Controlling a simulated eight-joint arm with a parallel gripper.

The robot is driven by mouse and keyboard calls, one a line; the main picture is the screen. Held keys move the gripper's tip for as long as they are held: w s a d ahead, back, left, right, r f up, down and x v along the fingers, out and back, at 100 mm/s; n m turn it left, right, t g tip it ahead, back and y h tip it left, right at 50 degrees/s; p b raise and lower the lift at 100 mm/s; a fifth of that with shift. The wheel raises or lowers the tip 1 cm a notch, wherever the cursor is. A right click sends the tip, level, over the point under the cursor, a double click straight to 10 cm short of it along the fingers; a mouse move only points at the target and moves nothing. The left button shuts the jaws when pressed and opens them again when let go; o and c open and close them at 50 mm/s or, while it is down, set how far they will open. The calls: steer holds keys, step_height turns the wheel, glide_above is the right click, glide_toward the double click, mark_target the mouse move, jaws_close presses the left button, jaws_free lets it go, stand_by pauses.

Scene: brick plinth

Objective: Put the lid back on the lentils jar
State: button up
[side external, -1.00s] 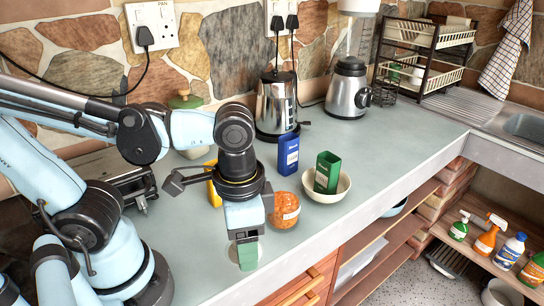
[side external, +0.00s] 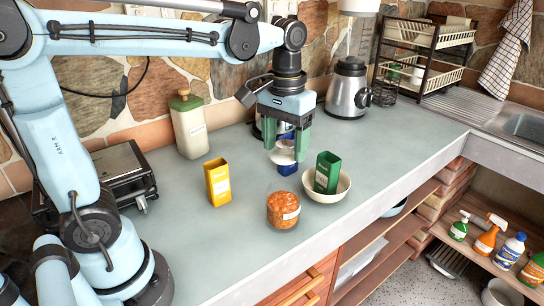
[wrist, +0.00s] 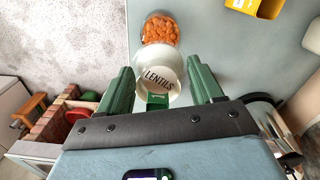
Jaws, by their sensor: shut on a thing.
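My gripper (side external: 285,148) has green fingers and is shut on a round white lid (side external: 283,155). The lid also shows in the wrist view (wrist: 157,78), between the fingertips, with the word LENTILS on its top. I hold it up in the air, in front of the blue box in the side view. The jar (side external: 283,211) stands upright and without a lid on the counter, full of orange lentils, with a pale label too small to read. It is nearer the counter's front edge than my gripper, and shows at the top of the wrist view (wrist: 160,28).
A white bowl (side external: 340,193) with a green box (side external: 327,172) in it stands right of the jar. A blue box (side external: 287,168) is partly hidden behind the lid. A yellow box (side external: 217,182) and a tall pale jar (side external: 188,127) stand left.

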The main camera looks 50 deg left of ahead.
step_height(320, 180, down, 6)
steer(key=shift+f, duration=0.15)
stand_by(0.6)
steer(key=shift+f, duration=0.2)
stand_by(1.8)
steer(key=o, duration=1.1)
steer(key=shift+o, duration=0.5)
steer(key=shift+r, duration=0.1)
steer(key=shift+r, duration=3.4)
jaws_close()
